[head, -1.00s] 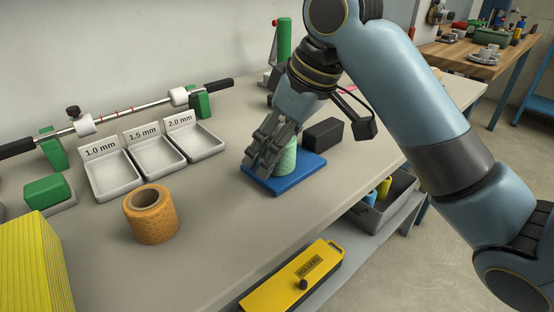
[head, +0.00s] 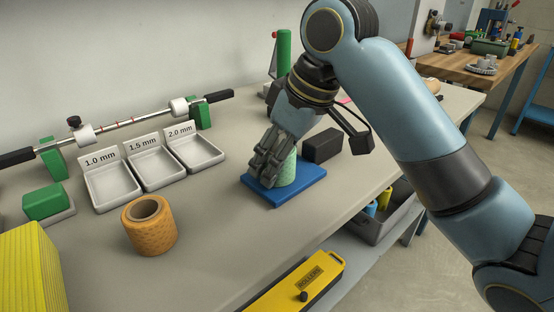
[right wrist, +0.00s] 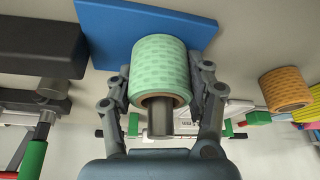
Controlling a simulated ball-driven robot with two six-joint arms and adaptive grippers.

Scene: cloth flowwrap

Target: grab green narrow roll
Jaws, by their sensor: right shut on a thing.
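The green narrow roll (head: 289,168) stands upright on a blue square base (head: 308,185) on the bench, partly hidden behind my right gripper in the head view. My right gripper (head: 267,172) is shut on it, with a finger on each side. In the right wrist view the pale green patterned roll (right wrist: 160,62) sits between the two fingers of the gripper (right wrist: 165,95), its brown core and a grey post inside it showing. The blue base (right wrist: 105,30) lies beyond the roll. My left gripper is not in view.
An orange roll (head: 149,226) stands at the front left. White trays marked 1.0, 1.5 and 2.0 mm (head: 150,165) lie behind it. A black block (head: 322,145) is right of the roll. A yellow box (head: 298,284) sits below the bench edge.

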